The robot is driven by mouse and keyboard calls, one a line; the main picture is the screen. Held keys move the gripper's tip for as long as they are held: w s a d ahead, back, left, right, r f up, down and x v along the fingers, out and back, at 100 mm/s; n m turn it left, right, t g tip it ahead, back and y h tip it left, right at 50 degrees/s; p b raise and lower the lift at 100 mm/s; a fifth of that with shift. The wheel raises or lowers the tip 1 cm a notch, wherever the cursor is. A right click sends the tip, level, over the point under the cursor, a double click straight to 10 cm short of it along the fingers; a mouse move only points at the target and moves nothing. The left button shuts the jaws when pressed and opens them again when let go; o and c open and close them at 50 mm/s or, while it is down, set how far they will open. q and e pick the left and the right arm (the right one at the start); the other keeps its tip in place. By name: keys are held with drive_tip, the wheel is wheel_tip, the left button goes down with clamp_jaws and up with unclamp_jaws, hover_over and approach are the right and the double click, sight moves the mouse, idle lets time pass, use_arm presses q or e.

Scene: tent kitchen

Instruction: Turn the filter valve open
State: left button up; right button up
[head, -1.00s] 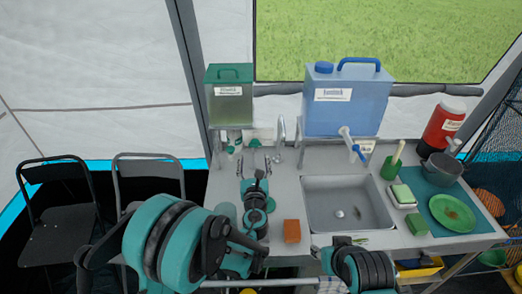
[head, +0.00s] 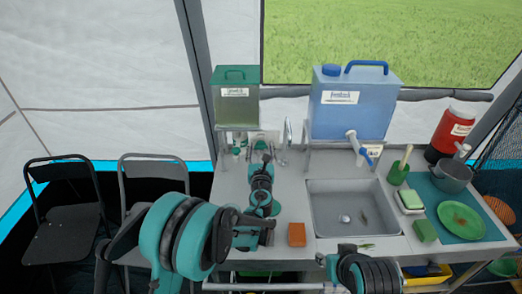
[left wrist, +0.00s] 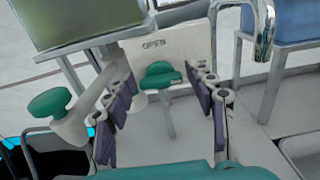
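The green valve handle (left wrist: 160,75) shows in the left wrist view, in front of a white plate marked "OPEN" (left wrist: 153,44). A pale stem runs down below it. My left gripper (left wrist: 163,82) is open, with its dark pads on either side of the handle; I see no clear contact. A second green knob (left wrist: 48,102) on a white pipe is left of the fingers. My right gripper is not in view.
A blue water container (head: 350,105) with a tap stands right of the tank. A metal faucet (head: 287,135) rises close right of my left gripper. The sink (head: 320,225), an orange sponge (head: 297,235) and a green plate (head: 461,220) are farther right.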

use_arm(q)
drive_tip(key=c, duration=0.7)
drive_tip(key=n+b, duration=0.1)
drive_tip(key=n, duration=0.2)
drive_tip(key=shift+n, duration=0.4)
drive_tip(key=n, duration=0.3)
drive_tip(key=shift+a+f+n+b, duration=0.1)
drive_tip(key=shift+a+n+b, duration=0.05)
drive_tip(key=shift+n+b, duration=0.25)
drive_tip(key=n, duration=0.5)
drive_tip(key=shift+b, duration=0.35)
drive_tip(key=n, duration=0.5)
drive_tip(key=shift+f+b, duration=0.1)
drive_tip(key=shift+b, duration=0.2)
drive_tip(key=shift+n, duration=0.3)
